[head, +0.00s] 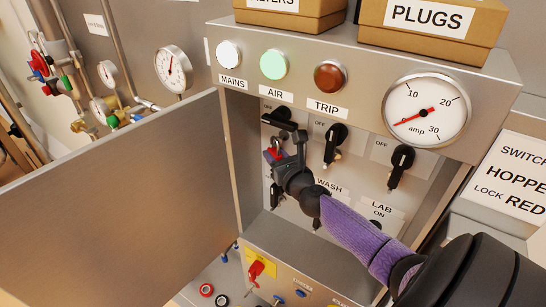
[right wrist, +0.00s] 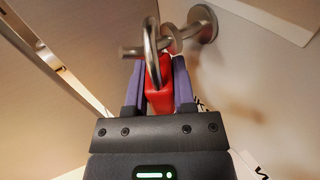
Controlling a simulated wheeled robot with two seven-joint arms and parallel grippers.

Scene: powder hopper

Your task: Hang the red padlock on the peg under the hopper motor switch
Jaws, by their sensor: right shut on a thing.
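The red padlock (head: 273,155) is between the fingers of my right gripper (head: 284,158), in front of the cabinet's left column of switches. In the right wrist view the red body (right wrist: 160,88) is clamped between the purple fingers of the right gripper (right wrist: 159,84), with its metal shackle (right wrist: 150,48) upward. A metal peg (right wrist: 130,52) with a round base crosses at the shackle. The shackle overlaps the peg; I cannot tell for certain whether it is around it. A black switch (head: 276,121) is just above the gripper. My left gripper is not in view.
The open cabinet door (head: 120,200) fills the left side. Other black switches (head: 335,142) sit to the right, below an amp gauge (head: 426,108). A yellow plate with a red part (head: 257,270) is below. Boxes (head: 430,30) stand on top.

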